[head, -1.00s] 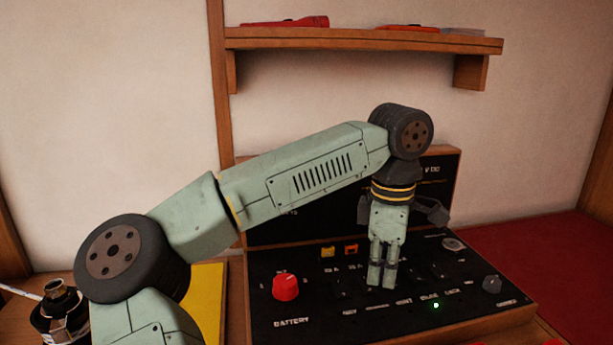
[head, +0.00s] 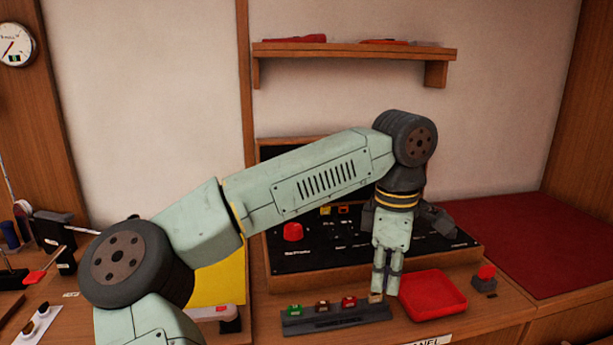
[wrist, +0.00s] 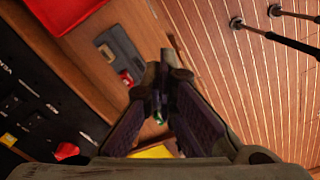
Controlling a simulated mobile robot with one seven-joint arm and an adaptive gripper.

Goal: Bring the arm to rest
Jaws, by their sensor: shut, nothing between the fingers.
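My gripper (head: 386,288) is shut and empty. In the head view it points down in front of the black switch panel (head: 330,255), its fingertips between a dark strip and a red tray. In the wrist view my gripper (wrist: 160,105) has its fingertips together, with the wooden desk (wrist: 100,85) and slatted wooden floor (wrist: 240,75) beyond. My green arm reaches across the head view from lower left, hiding part of the panel.
A red tray (head: 434,296) and a small block with a red button (head: 485,279) lie right of my gripper. The dark strip (head: 335,318) with several coloured pieces lies left. A red dial (head: 292,231) stands on the panel. A wall shelf (head: 350,50) hangs above.

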